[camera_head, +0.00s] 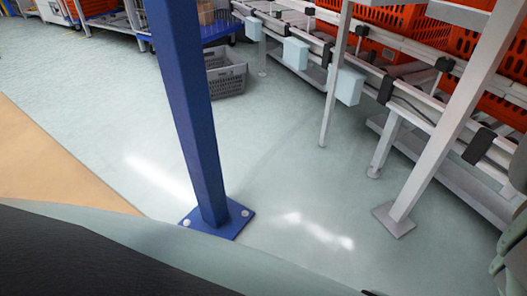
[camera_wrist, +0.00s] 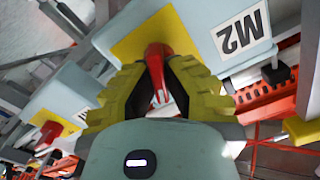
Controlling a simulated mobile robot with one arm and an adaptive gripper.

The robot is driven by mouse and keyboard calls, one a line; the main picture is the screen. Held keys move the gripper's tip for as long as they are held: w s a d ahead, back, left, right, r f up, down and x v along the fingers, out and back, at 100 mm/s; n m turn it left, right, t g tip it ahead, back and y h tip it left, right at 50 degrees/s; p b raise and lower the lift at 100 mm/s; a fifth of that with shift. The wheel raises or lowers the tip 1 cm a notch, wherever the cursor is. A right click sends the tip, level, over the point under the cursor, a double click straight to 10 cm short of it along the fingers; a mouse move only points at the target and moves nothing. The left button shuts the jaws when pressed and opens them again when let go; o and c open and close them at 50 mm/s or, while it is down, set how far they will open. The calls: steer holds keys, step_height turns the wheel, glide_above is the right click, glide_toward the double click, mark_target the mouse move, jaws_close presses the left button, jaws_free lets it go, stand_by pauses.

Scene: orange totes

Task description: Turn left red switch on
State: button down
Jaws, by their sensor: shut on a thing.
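In the wrist view, my gripper (camera_wrist: 158,78) has its yellow and dark fingers closed around a red switch (camera_wrist: 155,56). This switch sits on a yellow plate (camera_wrist: 130,45) on a grey box, beside a white label (camera_wrist: 241,33) reading M2, seen upside down. My gripper and the switches cannot be made out in the head view.
In the head view, a blue post (camera_head: 185,110) stands on the floor in front of me. A conveyor frame (camera_head: 400,80) with orange totes (camera_head: 405,22) runs along the right. A grey crate (camera_head: 227,78) lies behind the post. The middle floor is clear.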

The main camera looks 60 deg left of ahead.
steer(key=shift+r+m, duration=0.1)
steer(key=shift+m, duration=0.4)
steer(key=shift+d+m+b, duration=0.15)
steer(key=shift+m+b, duration=0.15)
steer(key=shift+m, duration=0.9)
steer(key=m, duration=0.3)
steer(key=shift+f+m+b, duration=0.25)
steer(key=shift+m+b, duration=0.05)
steer(key=shift+b, duration=0.1)
steer(key=m, duration=0.2)
steer(key=m+b, duration=0.1)
steer(key=m, duration=0.1)
steer(key=shift+s+d+f+m, duration=0.1)
steer(key=shift+f+m, duration=0.1)
steer(key=shift+m, duration=0.1)
steer(key=shift+f+m, duration=0.1)
steer(key=shift+m, duration=0.5)
steer(key=shift+f, duration=0.15)
